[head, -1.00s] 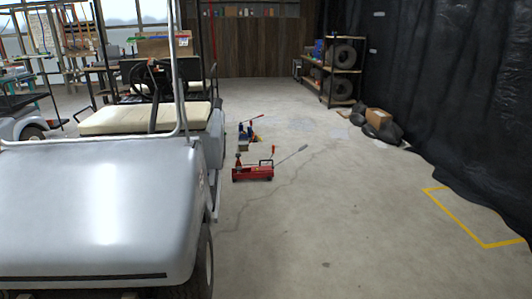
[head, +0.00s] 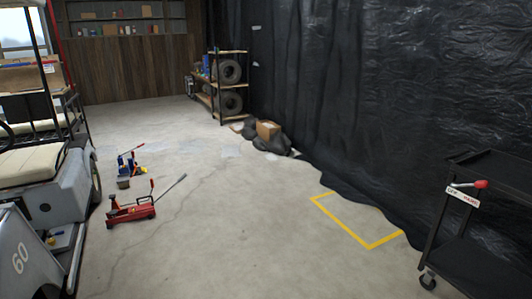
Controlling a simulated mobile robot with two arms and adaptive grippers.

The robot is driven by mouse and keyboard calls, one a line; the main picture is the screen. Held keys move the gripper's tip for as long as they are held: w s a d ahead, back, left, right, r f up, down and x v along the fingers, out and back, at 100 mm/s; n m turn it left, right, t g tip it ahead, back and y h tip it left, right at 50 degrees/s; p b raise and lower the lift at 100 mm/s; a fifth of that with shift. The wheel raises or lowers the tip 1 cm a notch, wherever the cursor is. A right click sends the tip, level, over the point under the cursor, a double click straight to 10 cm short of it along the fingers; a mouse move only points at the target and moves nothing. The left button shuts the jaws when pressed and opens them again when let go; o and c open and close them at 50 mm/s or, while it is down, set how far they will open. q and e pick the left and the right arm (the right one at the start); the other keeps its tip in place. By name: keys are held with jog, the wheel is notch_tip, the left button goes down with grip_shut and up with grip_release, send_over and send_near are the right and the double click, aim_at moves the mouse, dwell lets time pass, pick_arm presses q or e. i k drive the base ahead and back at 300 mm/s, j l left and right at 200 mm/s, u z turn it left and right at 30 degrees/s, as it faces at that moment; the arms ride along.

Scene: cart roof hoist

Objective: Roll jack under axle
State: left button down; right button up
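A red floor jack (head: 132,212) stands on the concrete floor at the lower left in the head view, with its grey handle sticking up to the right. It is beside the pale golf cart (head: 66,188) and apart from it; open floor lies between them. The cart is cut off by the left edge, and one dark wheel (head: 96,182) shows at its far end. The axle is hidden under the body. Neither of my grippers is in view.
A blue tool with yellow parts (head: 130,166) is on the floor behind the jack. A black trolley (head: 470,262) stands at the right by black sheeting. A tyre shelf (head: 222,112) and bags with a box (head: 268,131) are farther back. Yellow tape (head: 372,246) marks otherwise clear floor.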

aim_at(145, 211)
jog(key=i+l+z, duration=0.2)
jog(key=i+l, duration=0.15)
jog(key=i+l+z, duration=0.2)
jog(key=i, duration=0.3)
jog(key=i+u, duration=0.5)
jog(key=i+l+u, duration=0.2)
jog(key=i+u, duration=0.25)
jog(key=i+j+u, duration=0.1)
jog(key=i+u, duration=0.15)
jog(key=i, duration=0.45)
jog(key=i+u, duration=0.25)
jog(key=i, duration=0.45)
jog(key=i+l+u, duration=0.25)
jog(key=i, duration=0.4)
jog(key=i+j, duration=0.05)
